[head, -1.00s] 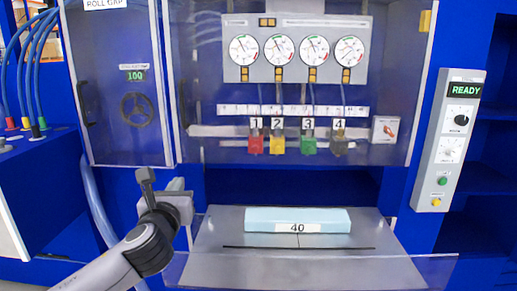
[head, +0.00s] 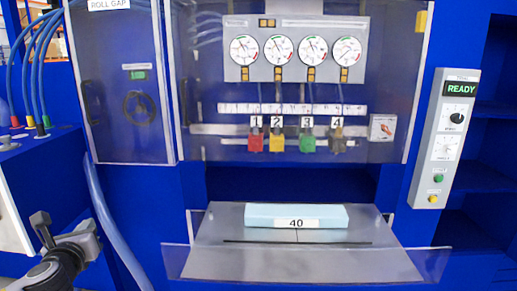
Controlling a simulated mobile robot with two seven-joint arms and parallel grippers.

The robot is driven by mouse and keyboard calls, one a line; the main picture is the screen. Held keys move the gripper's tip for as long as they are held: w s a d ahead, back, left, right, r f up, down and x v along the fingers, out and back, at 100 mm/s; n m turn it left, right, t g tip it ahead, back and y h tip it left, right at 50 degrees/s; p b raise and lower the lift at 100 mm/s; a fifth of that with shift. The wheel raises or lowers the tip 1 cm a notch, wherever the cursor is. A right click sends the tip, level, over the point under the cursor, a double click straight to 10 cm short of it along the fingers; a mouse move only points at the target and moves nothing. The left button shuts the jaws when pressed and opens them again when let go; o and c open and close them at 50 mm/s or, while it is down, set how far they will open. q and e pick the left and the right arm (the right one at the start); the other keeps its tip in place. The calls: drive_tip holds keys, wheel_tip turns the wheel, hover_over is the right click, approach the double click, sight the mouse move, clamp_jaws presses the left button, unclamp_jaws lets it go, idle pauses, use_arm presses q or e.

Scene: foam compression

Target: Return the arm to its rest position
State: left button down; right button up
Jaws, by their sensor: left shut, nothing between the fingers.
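My left gripper (head: 42,232) is at the lower left of the head view, shut and empty. It is below the blue side housing and well to the left of the metal tray. Only the gripper and wrist of my left arm (head: 62,262) show at the bottom edge. It touches nothing that I can see. My right gripper is not in view.
A light blue foam block (head: 270,215) labelled 40 lies on the metal tray (head: 215,250), behind a clear low guard (head: 300,265). A blue hose (head: 105,215) runs down beside my left gripper. A control box (head: 447,140) reading READY is at the right.

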use_arm(q)
drive_tip(key=s+d+f+n+g+h, duration=0.1)
drive_tip(key=s+f+n+g+h, duration=0.1)
drive_tip(key=s+f+n, duration=0.55)
drive_tip(key=s+d+f+n+g+h, duration=0.15)
drive_tip(key=s+f, duration=0.35)
drive_tip(key=f, duration=0.6)
drive_tip(key=s+f+n+g+h, duration=0.1)
drive_tip(key=s+f+n+g, duration=0.1)
drive_tip(key=s+f+n, duration=0.35)
drive_tip(key=s+f+n+g+h, duration=0.1)
drive_tip(key=s+f+n+h, duration=0.1)
drive_tip(key=s+n, duration=0.6)
drive_tip(key=s+d+f+n+t, duration=0.1)
drive_tip(key=d+n, duration=0.5)
drive_tip(key=d, duration=1)
drive_tip(key=shift+s+d+f, duration=0.25)
drive_tip(key=shift+s+f, duration=0.4)
drive_tip(key=shift+s, duration=0.35)
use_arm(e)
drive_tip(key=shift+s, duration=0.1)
use_arm(q)
drive_tip(key=shift+t+h, duration=0.25)
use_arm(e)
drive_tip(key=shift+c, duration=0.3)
